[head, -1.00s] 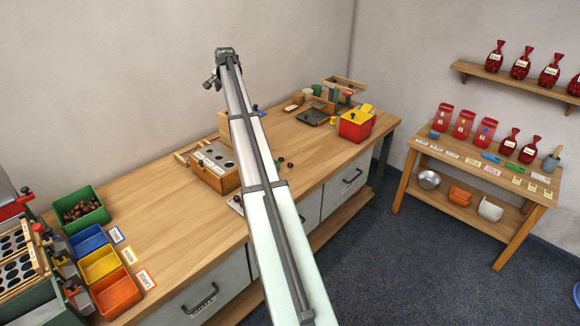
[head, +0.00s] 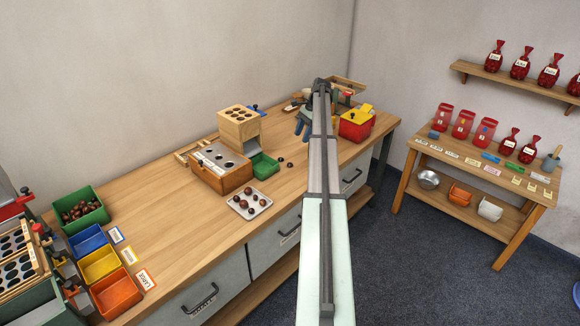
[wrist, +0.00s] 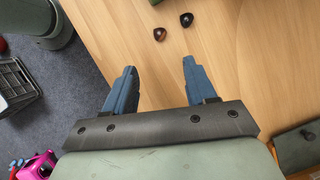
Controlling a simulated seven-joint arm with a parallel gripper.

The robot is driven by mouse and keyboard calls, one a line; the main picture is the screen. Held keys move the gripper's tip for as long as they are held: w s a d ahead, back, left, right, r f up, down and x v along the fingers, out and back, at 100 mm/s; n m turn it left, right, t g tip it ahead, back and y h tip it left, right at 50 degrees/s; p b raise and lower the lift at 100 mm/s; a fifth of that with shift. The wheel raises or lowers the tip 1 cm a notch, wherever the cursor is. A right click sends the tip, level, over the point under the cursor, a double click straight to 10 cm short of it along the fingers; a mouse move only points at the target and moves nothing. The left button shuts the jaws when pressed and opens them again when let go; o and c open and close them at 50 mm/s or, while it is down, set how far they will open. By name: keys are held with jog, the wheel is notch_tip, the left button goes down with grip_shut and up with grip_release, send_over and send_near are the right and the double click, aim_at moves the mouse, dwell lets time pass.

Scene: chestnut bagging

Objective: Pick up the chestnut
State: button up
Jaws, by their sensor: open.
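Two loose chestnuts lie close together on the bench. In the wrist view one is reddish brown (wrist: 160,34) and the other is darker (wrist: 187,19). In the head view they show as small dark spots, one nearer the green tray (head: 281,159) and one to its right (head: 290,165). My gripper (wrist: 160,66) is open with blue fingers and nothing between them. In the wrist view both chestnuts lie beyond the fingertips, apart from them. In the head view the blue fingers (head: 302,124) are above the bench, partly hidden by my arm.
A metal tray of several chestnuts (head: 263,201) lies by the bench front. A wooden sorter box (head: 231,181), a green tray (head: 265,167) and a red-yellow box (head: 352,132) stand nearby. A green bin of chestnuts (head: 97,214) is at left. Bench between is clear.

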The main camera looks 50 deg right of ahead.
aim_at(290, 165)
jog(key=x, duration=1.3)
jog(key=shift+a, duration=0.1)
jog(key=shift+c, duration=0.5)
jog(key=c, duration=0.8)
